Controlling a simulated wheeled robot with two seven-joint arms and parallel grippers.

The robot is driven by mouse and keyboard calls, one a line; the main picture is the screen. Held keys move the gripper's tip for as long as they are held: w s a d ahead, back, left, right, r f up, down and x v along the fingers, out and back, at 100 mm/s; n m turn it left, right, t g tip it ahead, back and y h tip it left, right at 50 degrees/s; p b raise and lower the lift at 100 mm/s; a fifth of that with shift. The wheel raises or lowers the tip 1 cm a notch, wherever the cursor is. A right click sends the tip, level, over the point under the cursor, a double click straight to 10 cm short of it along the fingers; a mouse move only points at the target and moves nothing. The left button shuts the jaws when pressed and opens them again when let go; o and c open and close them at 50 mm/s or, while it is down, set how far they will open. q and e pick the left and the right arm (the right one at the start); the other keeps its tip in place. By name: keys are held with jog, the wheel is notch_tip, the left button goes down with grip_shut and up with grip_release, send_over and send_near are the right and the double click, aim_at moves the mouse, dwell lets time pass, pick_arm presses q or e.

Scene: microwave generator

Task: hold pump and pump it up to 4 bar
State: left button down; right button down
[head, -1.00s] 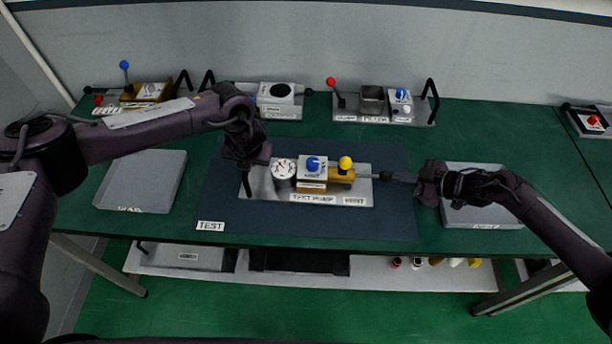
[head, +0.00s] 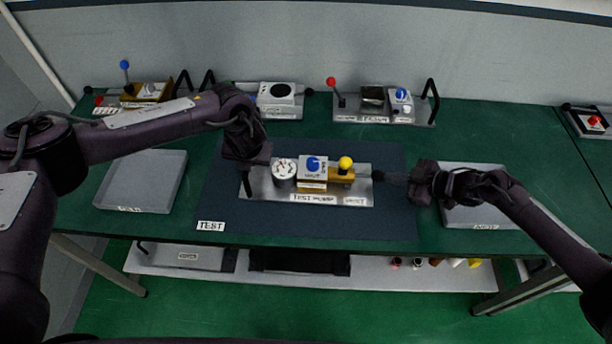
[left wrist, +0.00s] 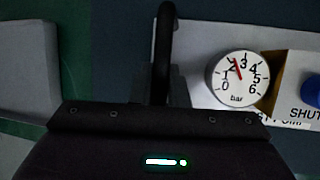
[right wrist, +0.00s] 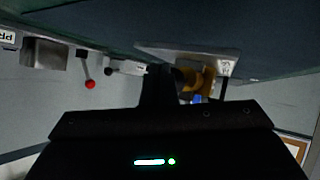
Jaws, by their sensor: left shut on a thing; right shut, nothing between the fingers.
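The test pump (head: 335,197) is a silver plate on the dark mat with a white round gauge, a white box with a blue knob and a yellow knob. A dark knob (head: 378,176) shows at its right end. In the left wrist view the gauge (left wrist: 238,90) has its red needle between 2 and 3 bar. My left gripper (head: 246,170) is shut on the black handle (left wrist: 165,45) at the pump's left end. My right gripper (head: 392,178) is shut and empty, close to the dark knob; whether they touch is unclear. The right wrist view shows the pump plate (right wrist: 195,58) beyond its fingers.
A grey tray (head: 140,180) lies left of the mat (head: 290,228) and another (head: 485,215) lies under my right forearm. Several stations with levers stand at the back, including a filler (head: 350,115). A shelf (head: 330,280) holds more items below.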

aim_at(383, 175)
jog(key=shift+a+r, duration=0.1)
jog(key=shift+a, duration=1.6)
jog(key=shift+d, duration=3.1)
